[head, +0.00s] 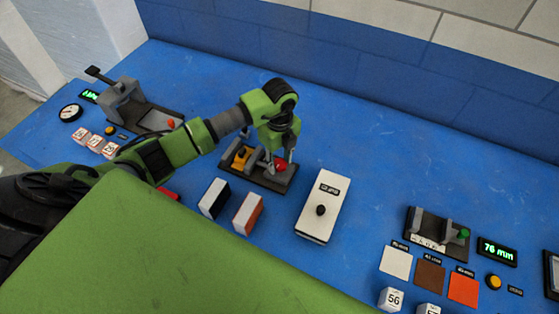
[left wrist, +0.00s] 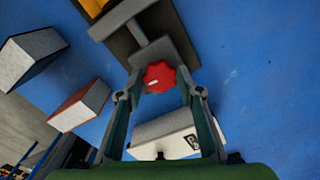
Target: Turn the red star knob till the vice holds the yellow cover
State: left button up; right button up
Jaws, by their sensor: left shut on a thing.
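The red star knob (head: 281,164) sits at the right end of the small vice (head: 258,179), on its dark base in the middle of the blue bench. My left gripper (head: 280,153) reaches down over the knob. In the left wrist view, the gripper's two fingers (left wrist: 157,92) are on either side of the red knob (left wrist: 160,75) and shut on it. The yellow cover (head: 241,157) stands at the vice's left end, by the grey jaw; only its edge (left wrist: 92,6) shows in the wrist view. I cannot tell whether the jaw touches it. My right gripper is out of view.
A white-topped block (head: 214,198) and an orange-sided block (head: 248,213) stand in front of the vice. A white box with a black knob (head: 325,203) is close on the right. Another fixture (head: 437,236) and a 76 mm display (head: 497,250) are farther right. Bench behind is clear.

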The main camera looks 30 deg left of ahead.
pick_arm(q)
jog(key=m+b, duration=0.4)
jog(key=m, duration=0.1)
jog(key=shift+f+m, duration=0.15)
jog(key=shift+m, duration=0.25)
jog(key=m+b, duration=0.4)
jog(key=m, duration=0.1)
jog(key=shift+w+b, duration=0.1)
jog(key=shift+b, duration=0.2)
jog(key=m+b, duration=0.5)
jog(key=m, duration=0.1)
jog(key=shift+m, duration=0.3)
jog(key=m+b, duration=0.3)
jog(key=shift+r+m+b, duration=0.2)
jog(key=shift+m+b, duration=0.5)
jog(key=shift+m, duration=0.6)
jog(key=o, duration=1.1)
jog(key=shift+c, duration=0.2)
